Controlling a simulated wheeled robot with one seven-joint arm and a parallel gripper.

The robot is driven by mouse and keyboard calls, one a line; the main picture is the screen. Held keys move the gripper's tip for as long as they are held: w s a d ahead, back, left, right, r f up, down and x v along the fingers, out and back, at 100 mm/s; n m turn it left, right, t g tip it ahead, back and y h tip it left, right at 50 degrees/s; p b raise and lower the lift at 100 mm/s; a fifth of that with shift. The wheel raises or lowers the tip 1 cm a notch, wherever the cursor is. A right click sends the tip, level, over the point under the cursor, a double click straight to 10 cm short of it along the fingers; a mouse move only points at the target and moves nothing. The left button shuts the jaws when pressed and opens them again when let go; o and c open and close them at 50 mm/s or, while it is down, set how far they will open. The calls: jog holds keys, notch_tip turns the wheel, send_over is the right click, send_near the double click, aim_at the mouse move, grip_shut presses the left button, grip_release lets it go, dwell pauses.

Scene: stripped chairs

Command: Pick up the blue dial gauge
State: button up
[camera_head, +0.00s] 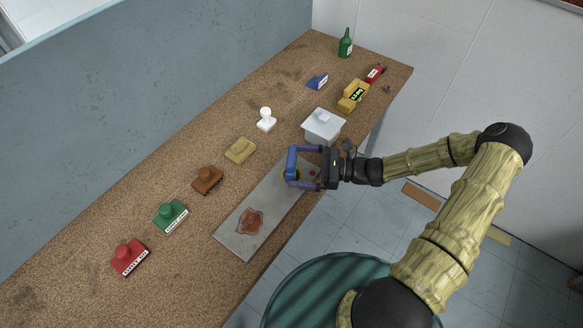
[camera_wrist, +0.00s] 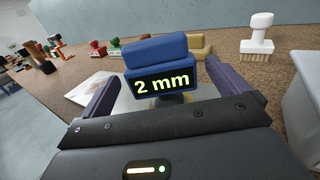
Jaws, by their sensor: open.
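The blue dial gauge (camera_head: 291,161) stands on the grey metal plate (camera_head: 245,222) near the front edge of the bench. In the wrist view the blue dial gauge (camera_wrist: 156,50) shows a dark display reading "2 mm" and sits between my fingers. My gripper (camera_head: 294,168) is open, reaching in from the right with its purple fingers on either side of the gauge. In the wrist view, gaps show between the gauge and both fingers of my gripper (camera_wrist: 160,80). The gauge's lower part is largely hidden.
A white lidded box (camera_head: 323,127) stands close behind my gripper. A reddish spill (camera_head: 250,222) lies on the plate. Stamp-like blocks in red (camera_head: 129,257), green (camera_head: 171,216), brown (camera_head: 208,180) and tan (camera_head: 240,150) line the bench. A white stamp (camera_head: 266,119) and a yellow device (camera_head: 353,96) stand farther back.

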jog(key=a, duration=0.3)
jog(key=a+p, duration=0.1)
jog(key=shift+w+a+r, duration=0.1)
jog(key=shift+w+a, duration=0.1)
jog(key=shift+w, duration=0.15)
jog(key=c, duration=1.3)
jog(key=shift+r, duration=0.15)
notch_tip(320, 180, up, 10)
jog(key=shift+b, duration=0.35)
